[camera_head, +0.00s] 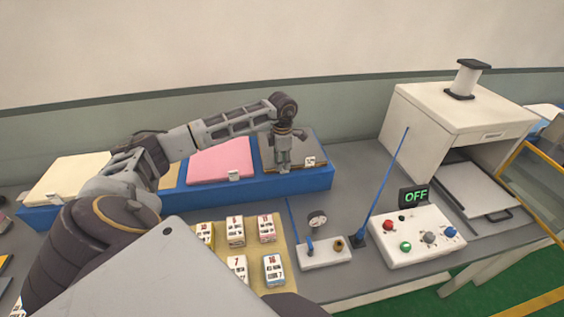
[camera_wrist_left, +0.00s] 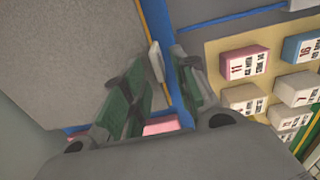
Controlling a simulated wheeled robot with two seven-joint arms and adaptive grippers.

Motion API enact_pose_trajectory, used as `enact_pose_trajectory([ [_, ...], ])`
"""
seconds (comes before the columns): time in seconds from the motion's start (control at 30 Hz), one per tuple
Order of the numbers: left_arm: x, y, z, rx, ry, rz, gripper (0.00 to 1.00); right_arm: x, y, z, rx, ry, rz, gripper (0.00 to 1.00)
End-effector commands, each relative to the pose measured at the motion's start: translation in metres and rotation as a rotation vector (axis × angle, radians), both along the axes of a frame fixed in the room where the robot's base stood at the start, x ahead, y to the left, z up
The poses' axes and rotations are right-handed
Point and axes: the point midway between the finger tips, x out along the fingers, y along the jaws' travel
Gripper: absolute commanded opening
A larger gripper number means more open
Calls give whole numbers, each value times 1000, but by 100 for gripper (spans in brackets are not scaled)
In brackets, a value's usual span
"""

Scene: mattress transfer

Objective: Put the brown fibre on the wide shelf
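A long blue shelf (camera_head: 255,189) holds several flat slabs in a row. A dark grey-brown slab (camera_head: 268,152) lies at its right end and fills the left of the left wrist view (camera_wrist_left: 70,55). A tan-brown slab (camera_head: 171,179) shows only partly behind my left arm; I cannot tell which of these two is the brown fibre. My left gripper (camera_head: 284,168) points down at the grey-brown slab's front edge. Its fingers (camera_wrist_left: 160,65) are apart, with a small white tag (camera_wrist_left: 156,61) showing between them. My right gripper is out of view.
Cream (camera_head: 68,177) and pink (camera_head: 221,160) slabs share the blue shelf. In front are a tan board (camera_head: 252,252) with several labelled blocks, a gauge stand (camera_head: 325,252) and a control box (camera_head: 413,236) reading OFF. A white open-fronted machine (camera_head: 430,118) stands right.

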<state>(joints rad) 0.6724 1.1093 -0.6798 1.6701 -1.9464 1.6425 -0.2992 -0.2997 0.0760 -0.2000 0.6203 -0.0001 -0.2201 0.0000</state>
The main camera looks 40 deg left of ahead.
Motion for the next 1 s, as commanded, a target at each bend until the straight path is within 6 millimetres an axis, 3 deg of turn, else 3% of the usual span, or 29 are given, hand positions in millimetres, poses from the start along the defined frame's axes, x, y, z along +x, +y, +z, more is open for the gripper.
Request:
enact_pose_trajectory([
  [1.0, -1, -3, 110, -1, -3, 0, 28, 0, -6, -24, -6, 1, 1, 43],
])
